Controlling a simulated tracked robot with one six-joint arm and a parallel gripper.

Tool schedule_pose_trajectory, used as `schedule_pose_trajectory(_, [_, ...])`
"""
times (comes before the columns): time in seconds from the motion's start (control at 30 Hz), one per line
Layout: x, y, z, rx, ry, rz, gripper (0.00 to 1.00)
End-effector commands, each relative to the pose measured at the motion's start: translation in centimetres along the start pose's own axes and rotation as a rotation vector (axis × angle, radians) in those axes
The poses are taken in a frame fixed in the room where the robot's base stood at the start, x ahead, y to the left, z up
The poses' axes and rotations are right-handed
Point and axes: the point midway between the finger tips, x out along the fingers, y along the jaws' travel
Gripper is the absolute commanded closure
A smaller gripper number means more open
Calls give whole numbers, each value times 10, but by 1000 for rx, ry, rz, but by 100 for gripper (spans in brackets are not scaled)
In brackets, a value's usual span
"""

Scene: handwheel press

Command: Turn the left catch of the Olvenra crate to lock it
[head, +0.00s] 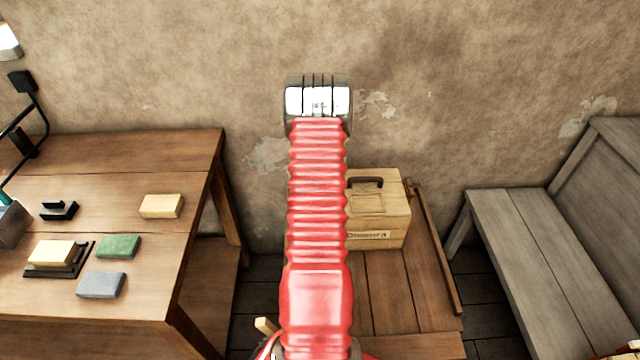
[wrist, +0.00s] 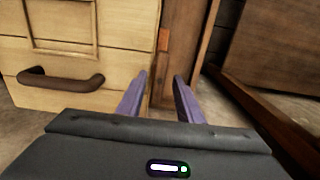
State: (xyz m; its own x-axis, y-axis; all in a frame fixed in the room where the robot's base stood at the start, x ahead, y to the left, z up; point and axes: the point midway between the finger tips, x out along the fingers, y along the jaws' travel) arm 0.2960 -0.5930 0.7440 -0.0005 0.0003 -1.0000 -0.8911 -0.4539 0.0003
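The Olvenra crate (head: 385,210) is a pale wooden box with a dark handle on its lid and a label on its front. My red arm hides its left part in the head view. In the wrist view the crate (wrist: 115,30) fills the upper left, with its brown handle near the left edge. A small orange-brown piece (wrist: 163,40) shows at the crate's right edge there; it may be the left catch, but I cannot tell how it is turned. My gripper (wrist: 160,75) is open and empty, its two purple fingers apart beside the crate edge, short of that piece in the picture.
The crate stands on a low plank platform (head: 400,300) with a raised rail (head: 437,245) along its right. A workbench (head: 130,180) with several small blocks is at left. A grey bench (head: 530,230) is at right, and a plaster wall behind.

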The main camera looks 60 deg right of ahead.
Motion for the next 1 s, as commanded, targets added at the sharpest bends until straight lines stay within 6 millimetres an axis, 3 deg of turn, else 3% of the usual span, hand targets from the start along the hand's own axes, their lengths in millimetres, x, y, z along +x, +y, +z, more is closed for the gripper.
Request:
schedule_pose_trajectory(0.27, [0, 0, 0, 0, 1, 0, 69])
schedule_pose_trajectory(0.7, [0, 0, 0, 1, 0, 0, 100])
schedule_pose_trajectory(1.0, [0, 0, 0, -5, 0, -1, 100])
